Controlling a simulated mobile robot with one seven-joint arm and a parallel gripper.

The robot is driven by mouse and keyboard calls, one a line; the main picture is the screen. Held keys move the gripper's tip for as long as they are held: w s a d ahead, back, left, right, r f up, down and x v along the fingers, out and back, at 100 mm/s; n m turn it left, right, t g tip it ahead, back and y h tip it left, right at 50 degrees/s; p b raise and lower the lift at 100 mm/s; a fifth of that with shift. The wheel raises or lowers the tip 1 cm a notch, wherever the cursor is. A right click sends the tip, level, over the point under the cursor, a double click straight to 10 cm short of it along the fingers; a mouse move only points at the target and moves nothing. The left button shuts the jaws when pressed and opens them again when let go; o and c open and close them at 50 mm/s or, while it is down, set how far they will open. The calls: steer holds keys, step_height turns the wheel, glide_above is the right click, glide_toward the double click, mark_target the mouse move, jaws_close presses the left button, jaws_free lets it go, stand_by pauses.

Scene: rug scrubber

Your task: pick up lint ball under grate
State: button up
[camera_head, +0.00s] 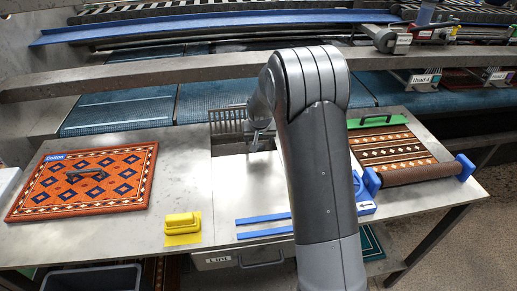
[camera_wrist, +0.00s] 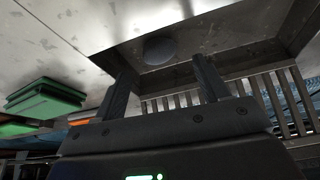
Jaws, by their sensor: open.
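A small dark grey lint ball (camera_wrist: 159,49) shows in the wrist view on a metal surface inside a recess. It lies just beyond and between the fingertips of my gripper (camera_wrist: 162,64), which is open with nothing between its fingers. The metal grate (camera_wrist: 184,101) has upright bars and stands behind the fingers in the wrist view. In the head view the grate (camera_head: 227,124) is at the back of the opening in the worktable, and my gripper (camera_head: 256,142) reaches down beside it. My arm covers part of this area, and the lint ball cannot be made out there.
A red patterned rug panel (camera_head: 130,185) with a handle lies on the worktable's left. A yellow tool (camera_head: 182,224) and blue strips (camera_head: 262,218) are in front. A patterned rug (camera_head: 392,148) and a brown roller (camera_head: 418,174) with blue ends are at right.

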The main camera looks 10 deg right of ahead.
steer(key=shift+x, duration=2.25)
steer(key=shift+c, duration=0.5)
steer(key=c, duration=1)
steer(key=shift+o, duration=0.2)
steer(key=shift+r, duration=0.1)
